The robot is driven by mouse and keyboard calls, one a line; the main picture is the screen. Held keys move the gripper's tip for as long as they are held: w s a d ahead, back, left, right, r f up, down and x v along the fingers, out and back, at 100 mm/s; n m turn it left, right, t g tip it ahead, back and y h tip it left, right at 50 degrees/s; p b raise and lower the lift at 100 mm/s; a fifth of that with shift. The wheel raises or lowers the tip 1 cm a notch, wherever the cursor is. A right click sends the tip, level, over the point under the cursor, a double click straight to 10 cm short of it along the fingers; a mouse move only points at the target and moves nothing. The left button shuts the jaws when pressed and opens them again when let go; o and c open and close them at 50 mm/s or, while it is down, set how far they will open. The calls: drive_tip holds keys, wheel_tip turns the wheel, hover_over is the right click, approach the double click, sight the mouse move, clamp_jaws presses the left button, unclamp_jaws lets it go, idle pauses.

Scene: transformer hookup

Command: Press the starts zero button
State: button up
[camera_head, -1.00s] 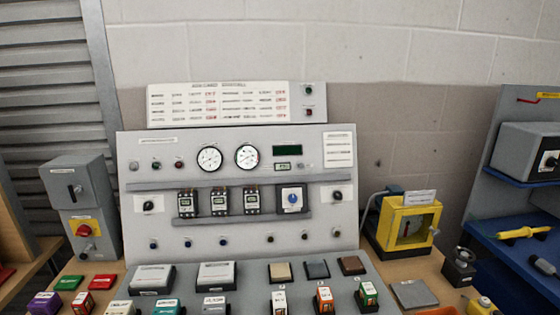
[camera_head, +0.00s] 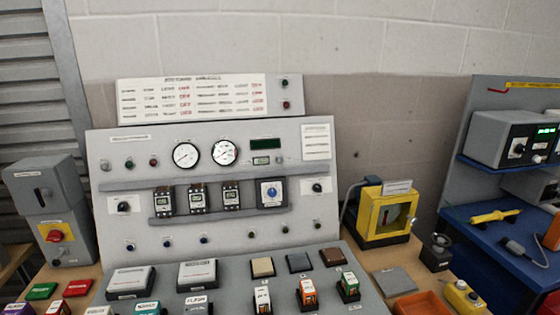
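The grey control panel (camera_head: 108,222) stands on a bench left of centre. Near its top right is a dark display (camera_head: 265,143) with faint green digits. Under the display are a small pale labelled plate (camera_head: 261,160) and a small round button (camera_head: 279,160) to its right. The lettering is too small to read, so I cannot tell which control is named starts zero. Two more small buttons, a dark green one (camera_head: 285,83) and a red one (camera_head: 286,104), sit on the signboard above. My gripper is not in view.
Two round gauges (camera_head: 186,155) and a row of breakers (camera_head: 198,198) are on the panel. Several blocks and boxes (camera_head: 198,273) lie in front. A yellow-framed box (camera_head: 384,213) stands to the right, beside a blue-shelved rack (camera_head: 490,245).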

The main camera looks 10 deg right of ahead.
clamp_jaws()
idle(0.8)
